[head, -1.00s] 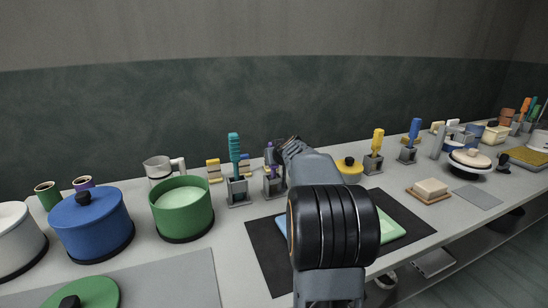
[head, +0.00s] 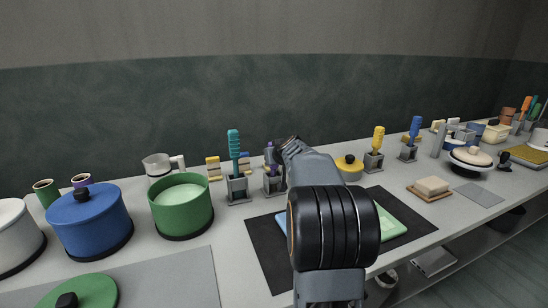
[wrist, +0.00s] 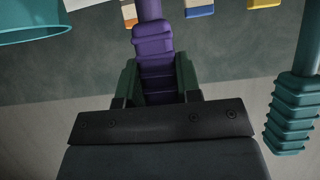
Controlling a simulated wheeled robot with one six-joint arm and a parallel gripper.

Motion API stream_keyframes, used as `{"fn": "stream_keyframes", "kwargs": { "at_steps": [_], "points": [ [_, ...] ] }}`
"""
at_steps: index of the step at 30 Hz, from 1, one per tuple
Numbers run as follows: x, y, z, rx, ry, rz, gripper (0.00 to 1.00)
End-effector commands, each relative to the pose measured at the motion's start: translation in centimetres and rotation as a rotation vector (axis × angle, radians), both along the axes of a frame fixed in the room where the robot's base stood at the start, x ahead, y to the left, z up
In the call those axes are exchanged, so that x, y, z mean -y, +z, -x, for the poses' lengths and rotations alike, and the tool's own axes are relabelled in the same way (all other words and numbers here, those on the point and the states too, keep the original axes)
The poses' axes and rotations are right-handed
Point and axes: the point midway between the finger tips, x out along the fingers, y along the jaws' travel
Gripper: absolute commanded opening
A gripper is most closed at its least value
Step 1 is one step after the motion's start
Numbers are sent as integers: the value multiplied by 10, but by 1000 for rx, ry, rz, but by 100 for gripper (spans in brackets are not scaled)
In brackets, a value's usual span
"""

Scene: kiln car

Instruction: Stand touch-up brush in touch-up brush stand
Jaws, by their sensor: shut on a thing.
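The purple touch-up brush (wrist: 153,55) is between the two fingers of my gripper (wrist: 158,80) in the wrist view, which is shut on its ribbed handle. In the head view the purple handle (head: 269,149) shows just left of my gripper, above a small grey stand (head: 273,184). The brush looks about upright there. My arm partly hides both, and I cannot tell whether the brush's lower end is inside the stand.
A teal brush stands in a grey stand (head: 237,191) close on the left; its handle also shows in the wrist view (wrist: 295,105). The green pot (head: 182,208) is further left. Yellow (head: 378,140) and blue (head: 415,128) brushes stand to the right.

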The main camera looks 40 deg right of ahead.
Motion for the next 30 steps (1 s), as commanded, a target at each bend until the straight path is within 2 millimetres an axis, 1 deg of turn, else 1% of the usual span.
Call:
{"fn": "stream_keyframes", "kwargs": {
  "at_steps": [5, 6, 15, 30],
  "points": [
    [0, 1, 0, 1, 0, 0, 0],
    [0, 1, 0, 1, 0, 0, 34],
    [0, 0, 0, 0, 0, 0, 61],
    [0, 0, 0, 0, 0, 0, 61]
  ]
}}
